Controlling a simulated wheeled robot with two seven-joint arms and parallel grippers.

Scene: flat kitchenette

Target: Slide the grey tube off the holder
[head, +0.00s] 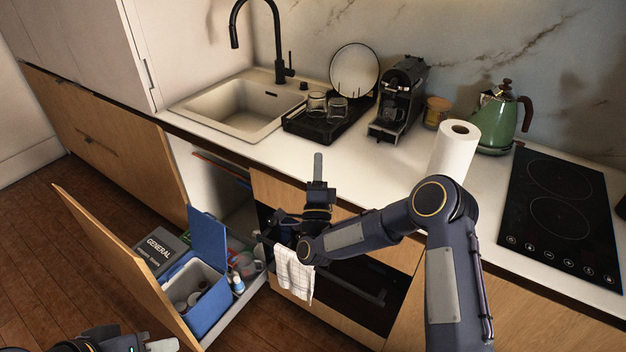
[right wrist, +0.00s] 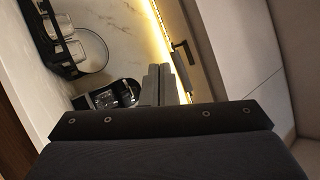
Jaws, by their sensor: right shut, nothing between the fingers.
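I cannot make out a grey tube in either view. A white paper roll (head: 455,151) stands upright on the counter, left of the hob, with a dark hole in its top. No separate holder shows, and the inside of the roll is hidden. My right gripper (head: 318,157) points up in front of the counter edge, left of the roll and well apart from it. Its fingers are together and empty, as the right wrist view (right wrist: 159,70) also shows. My left gripper (head: 162,345) only partly shows at the bottom left edge.
A green kettle (head: 497,122), coffee machine (head: 397,100) and black drying tray (head: 312,125) stand along the counter. A jar (head: 436,112) is behind the roll. The hob (head: 562,205) is at the right. An open drawer with a blue bin (head: 208,312) juts out at lower left.

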